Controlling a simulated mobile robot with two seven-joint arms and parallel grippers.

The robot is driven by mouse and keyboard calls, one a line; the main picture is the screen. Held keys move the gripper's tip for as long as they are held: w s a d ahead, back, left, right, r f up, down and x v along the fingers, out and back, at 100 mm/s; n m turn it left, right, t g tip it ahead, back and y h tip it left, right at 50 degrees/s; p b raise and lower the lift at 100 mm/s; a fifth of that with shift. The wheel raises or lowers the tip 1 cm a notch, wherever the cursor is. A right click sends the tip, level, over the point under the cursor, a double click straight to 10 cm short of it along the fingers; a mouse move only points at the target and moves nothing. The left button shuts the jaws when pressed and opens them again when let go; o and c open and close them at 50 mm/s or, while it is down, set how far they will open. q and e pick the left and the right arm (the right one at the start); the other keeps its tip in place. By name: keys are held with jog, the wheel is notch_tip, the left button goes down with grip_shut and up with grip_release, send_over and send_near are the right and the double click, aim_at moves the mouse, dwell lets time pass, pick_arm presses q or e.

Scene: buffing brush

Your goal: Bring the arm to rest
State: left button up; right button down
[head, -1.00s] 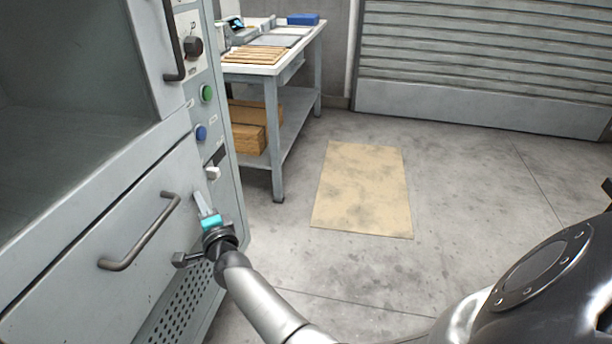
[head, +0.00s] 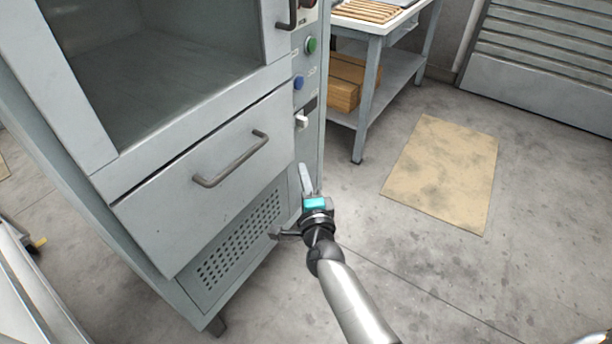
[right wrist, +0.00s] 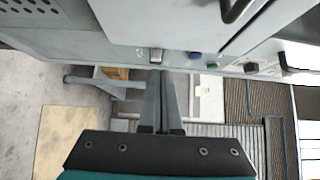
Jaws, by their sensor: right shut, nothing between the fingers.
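My right gripper (head: 306,180) is in front of the machine's control strip, just below a white switch (head: 301,121). Its fingers are together with nothing between them. In the right wrist view, the gripper (right wrist: 161,78) points at the machine's front, close to the switch (right wrist: 155,55); I cannot tell if it touches the panel. My right arm reaches in from the lower right. My left gripper is not in view.
The grey machine has a drawer with a dark handle (head: 231,160), a green button (head: 310,45) and a blue button (head: 298,83). A workbench (head: 366,80) stands behind it. A tan mat (head: 444,175) lies on open floor at right.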

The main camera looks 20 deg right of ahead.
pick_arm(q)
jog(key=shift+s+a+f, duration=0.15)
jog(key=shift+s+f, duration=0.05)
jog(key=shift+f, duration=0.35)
pick_arm(e)
jog(key=shift+s+a, duration=0.1)
jog(key=shift+s, duration=0.85)
